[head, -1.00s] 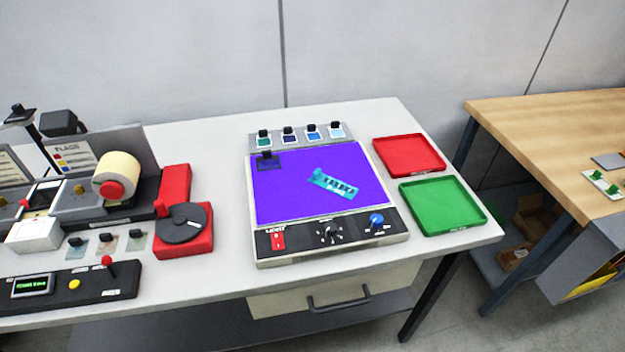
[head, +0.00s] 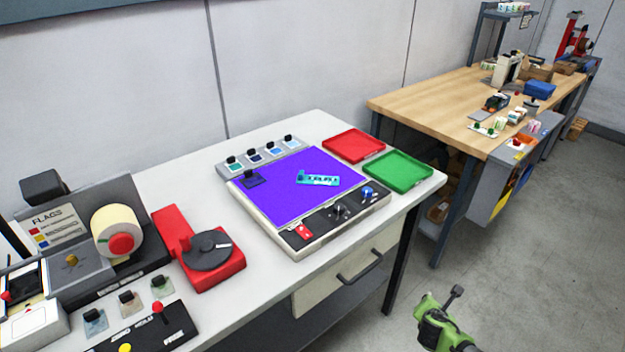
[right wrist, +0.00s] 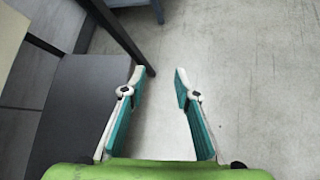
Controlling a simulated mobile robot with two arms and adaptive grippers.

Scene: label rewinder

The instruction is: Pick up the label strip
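The label strip (head: 318,179) is a small teal piece with dark marks and a tab at its left end. It lies on the purple lit panel (head: 275,205) of the inspection box on the white table. My right gripper (right wrist: 158,75) is open and empty in the right wrist view, with bare floor between its fingers. In the head view, a green part of my right arm (head: 440,325) shows at the bottom right, in front of the table and well away from the strip. My left gripper is out of view.
A red tray (head: 353,146) and a green tray (head: 398,172) sit right of the box. Several dark-handled swatches stand along its back edge. A red rewinder base (head: 200,250) and label roll (head: 115,231) are at left. A wooden bench (head: 440,100) stands behind right.

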